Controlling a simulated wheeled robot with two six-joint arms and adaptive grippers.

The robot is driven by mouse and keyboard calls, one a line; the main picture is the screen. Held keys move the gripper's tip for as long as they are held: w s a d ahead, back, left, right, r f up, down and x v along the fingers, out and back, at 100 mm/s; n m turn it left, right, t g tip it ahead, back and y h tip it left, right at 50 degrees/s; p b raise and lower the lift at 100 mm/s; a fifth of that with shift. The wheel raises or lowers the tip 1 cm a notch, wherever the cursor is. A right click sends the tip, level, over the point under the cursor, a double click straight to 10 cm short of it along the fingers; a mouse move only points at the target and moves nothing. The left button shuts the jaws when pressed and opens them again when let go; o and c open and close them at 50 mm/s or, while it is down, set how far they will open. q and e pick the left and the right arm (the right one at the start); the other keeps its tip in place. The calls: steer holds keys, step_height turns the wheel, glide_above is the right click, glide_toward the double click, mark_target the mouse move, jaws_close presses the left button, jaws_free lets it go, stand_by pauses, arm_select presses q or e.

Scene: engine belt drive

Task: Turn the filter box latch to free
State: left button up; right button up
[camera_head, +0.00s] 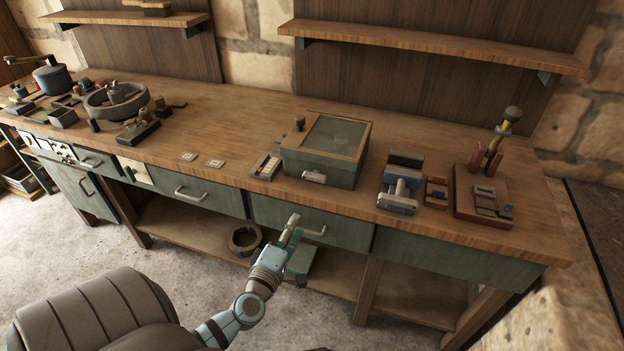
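A dark green-grey box with a wooden-framed, glazed lid (334,139) stands on the workbench, lid shut. It looks like the filter box. A small pale latch or handle (314,177) sits on its front face; its exact turn is too small to tell. My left gripper (294,226) is in front of the bench, below and nearer than the box, at the height of the drawer fronts in the picture. It is apart from the latch. Its fingers point up toward the bench, and whether they are open is unclear. My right gripper is out of view.
Left of the box lies a small tray of parts (265,166); right of it are a blue-grey vise (399,187) and a reddish tool stand (484,194). Drawer handles (190,194) stick out from the bench front. A padded seat (95,315) is lower left.

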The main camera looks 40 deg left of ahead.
mark_target(313, 180)
arm_select(q)
steer(key=w+a, duration=0.1)
steer(key=w, duration=0.3)
steer(key=w+a+r+n+b, duration=0.1)
steer(key=w+a, duration=0.1)
steer(key=w, duration=0.3)
steer(key=w+a+r+n+b, duration=0.1)
steer(key=w+a, duration=0.1)
steer(key=w, duration=0.2)
steer(key=shift+w+r+y, duration=0.15)
steer(key=shift+r+y, duration=0.05)
steer(key=shift+y, duration=0.2)
steer(key=shift+w+a+r, duration=0.1)
steer(key=shift+w, duration=0.3)
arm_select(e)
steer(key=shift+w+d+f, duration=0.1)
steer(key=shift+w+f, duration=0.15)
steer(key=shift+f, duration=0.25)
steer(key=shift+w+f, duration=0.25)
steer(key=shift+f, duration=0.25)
arm_select(q)
jaws_close()
